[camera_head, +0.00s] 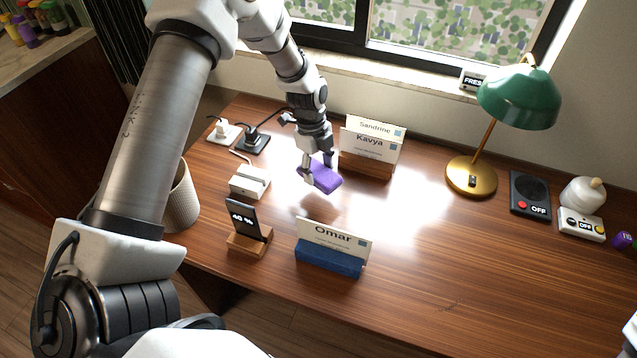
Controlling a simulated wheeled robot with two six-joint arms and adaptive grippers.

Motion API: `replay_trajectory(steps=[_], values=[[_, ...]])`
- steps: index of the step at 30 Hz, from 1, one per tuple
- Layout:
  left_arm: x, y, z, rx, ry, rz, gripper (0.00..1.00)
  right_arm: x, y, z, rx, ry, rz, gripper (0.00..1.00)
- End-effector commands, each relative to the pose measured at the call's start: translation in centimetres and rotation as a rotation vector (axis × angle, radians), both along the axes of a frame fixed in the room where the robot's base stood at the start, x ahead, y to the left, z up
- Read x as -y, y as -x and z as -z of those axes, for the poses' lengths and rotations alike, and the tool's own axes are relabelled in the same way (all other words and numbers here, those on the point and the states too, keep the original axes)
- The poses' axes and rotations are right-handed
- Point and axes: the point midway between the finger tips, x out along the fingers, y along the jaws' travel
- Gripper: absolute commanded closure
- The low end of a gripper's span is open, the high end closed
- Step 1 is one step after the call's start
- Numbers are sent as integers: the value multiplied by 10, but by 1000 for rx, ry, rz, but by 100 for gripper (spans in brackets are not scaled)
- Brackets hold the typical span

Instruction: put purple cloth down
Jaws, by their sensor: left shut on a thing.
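The purple cloth (325,179) is a small folded block, held between the fingers of my left gripper (318,172). The gripper points down over the wooden desk (420,245), between the Kavya card and the Omar card. A shadow shows on the desk below and left of the cloth, so it seems a little above the surface. My right gripper does not show clearly; only a small pale part of my body is at the lower right edge.
The Omar card on a blue holder (328,262) and a phone stand (248,240) are in front. Kavya and Sandrine cards in a wooden holder (367,163) stand behind. A green lamp (518,98) and switch boxes (530,195) are at right. The desk's centre right is clear.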

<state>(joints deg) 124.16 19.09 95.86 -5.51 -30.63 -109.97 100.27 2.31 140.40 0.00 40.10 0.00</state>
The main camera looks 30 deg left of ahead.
Motion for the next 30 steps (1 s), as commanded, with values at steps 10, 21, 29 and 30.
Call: replay_trajectory(steps=[10,21,29,30], values=[[0,0,53,1,-1,-3,73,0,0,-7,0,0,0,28],[0,0,57,2,0,-3,37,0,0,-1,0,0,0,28],[0,0,56,2,0,-3,15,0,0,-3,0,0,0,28],[0,-1,56,2,0,-3,15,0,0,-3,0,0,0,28]])
